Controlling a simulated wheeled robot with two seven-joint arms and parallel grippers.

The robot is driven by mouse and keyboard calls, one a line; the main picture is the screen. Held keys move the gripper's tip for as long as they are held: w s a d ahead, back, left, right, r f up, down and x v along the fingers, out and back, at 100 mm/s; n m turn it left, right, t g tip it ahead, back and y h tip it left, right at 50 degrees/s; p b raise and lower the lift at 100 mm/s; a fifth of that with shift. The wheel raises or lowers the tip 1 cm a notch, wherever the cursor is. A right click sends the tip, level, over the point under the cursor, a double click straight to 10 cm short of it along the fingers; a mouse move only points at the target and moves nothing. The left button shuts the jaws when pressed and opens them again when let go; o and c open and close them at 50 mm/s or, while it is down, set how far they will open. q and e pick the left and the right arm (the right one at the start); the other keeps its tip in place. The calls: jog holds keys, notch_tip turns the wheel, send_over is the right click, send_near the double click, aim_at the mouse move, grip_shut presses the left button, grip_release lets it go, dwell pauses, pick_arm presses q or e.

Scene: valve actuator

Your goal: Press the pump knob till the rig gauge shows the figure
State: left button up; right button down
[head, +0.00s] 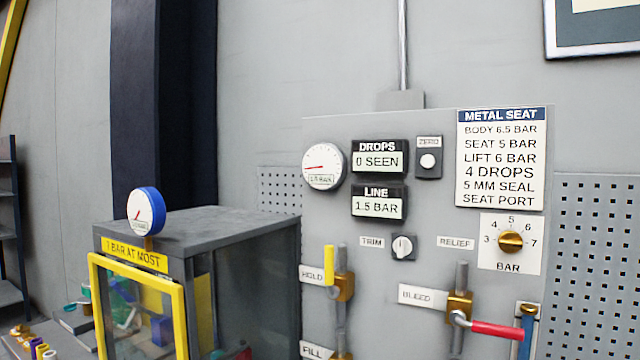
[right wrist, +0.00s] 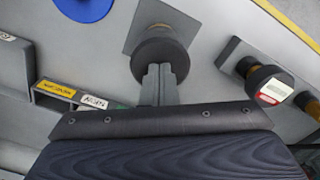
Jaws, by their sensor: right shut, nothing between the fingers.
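In the right wrist view, my right gripper (right wrist: 158,74) is shut and empty. Its fingertips overlap a dark round knob (right wrist: 165,42) on a square plate; whether they touch or press it I cannot tell, and no label names it as the pump. In the head view, the white round gauge (head: 322,167) on the grey panel has a red needle pointing left, low on its scale. The LINE display (head: 378,206) reads 1.5 BAR. The DROPS display (head: 379,161) reads 0 SEEN. The card (head: 501,158) lists body 6.5, seat 5 and lift 6 bar. My left gripper is out of view.
A yellow HOLD lever (head: 329,264) stands upright; a red BLEED lever (head: 497,330) lies sideways. A brass BAR dial (head: 510,242) is at right. A blue-rimmed gauge (head: 140,214) tops the yellow-framed cabinet. A second dark knob (right wrist: 266,85) is right of my fingers.

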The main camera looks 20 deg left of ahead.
jog(key=shift+f+b, duration=1.55)
jog(key=shift+f, duration=0.75)
jog(key=shift+r, duration=0.1)
notch_tip(320, 180, up, 7)
jog(key=p, duration=0.6)
jog(key=shift+f, duration=0.2)
jog(key=shift+f, duration=0.2)
dwell(0.4)
jog(key=shift+f+b, duration=2.45)
jog(key=shift+f, duration=0.7)
jog(key=shift+r+p, duration=2.9)
jog(key=shift+r, duration=0.4)
